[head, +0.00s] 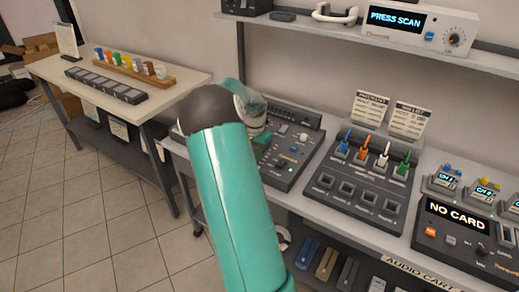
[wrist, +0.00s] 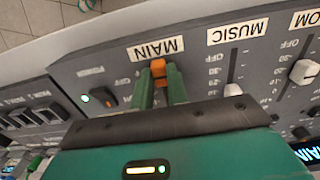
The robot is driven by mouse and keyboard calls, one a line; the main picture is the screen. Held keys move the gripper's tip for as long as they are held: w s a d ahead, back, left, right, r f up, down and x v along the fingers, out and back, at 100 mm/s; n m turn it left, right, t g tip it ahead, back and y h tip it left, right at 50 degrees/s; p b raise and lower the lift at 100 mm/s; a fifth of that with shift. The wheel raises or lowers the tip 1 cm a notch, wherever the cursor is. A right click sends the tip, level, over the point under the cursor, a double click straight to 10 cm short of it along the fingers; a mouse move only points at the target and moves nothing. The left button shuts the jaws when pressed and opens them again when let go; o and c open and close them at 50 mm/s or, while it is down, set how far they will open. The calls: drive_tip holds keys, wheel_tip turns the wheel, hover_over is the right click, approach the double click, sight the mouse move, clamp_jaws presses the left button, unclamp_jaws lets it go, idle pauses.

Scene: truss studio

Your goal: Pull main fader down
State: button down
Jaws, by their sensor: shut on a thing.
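The main fader's orange knob (wrist: 158,69) shows in the wrist view, just below the MAIN label (wrist: 155,48). My gripper (wrist: 160,88) has its two green fingers on either side of the knob, shut on it. The fader's slot is mostly hidden behind my fingers. In the head view the mixer console (head: 302,137) stands on the bench, and my teal arm reaches over its left part. The arm and wrist hide the main fader and most of the gripper there.
Right of MAIN in the wrist view are the MUSIC fader (wrist: 234,91) and another white fader knob (wrist: 303,71). In the head view, a cable panel (head: 352,187) stands right of the console, under an overhead shelf (head: 300,27).

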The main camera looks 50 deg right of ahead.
drive_tip(key=shift+a, duration=0.25)
drive_tip(key=c, duration=1.4)
unclamp_jaws()
drive_tip(key=shift+o, duration=0.2)
drive_tip(key=shift+d+r, duration=0.1)
drive_tip(key=shift+r, duration=0.15)
wheel_tip(320, 180, up, 13)
drive_tip(key=shift+r, duration=0.2)
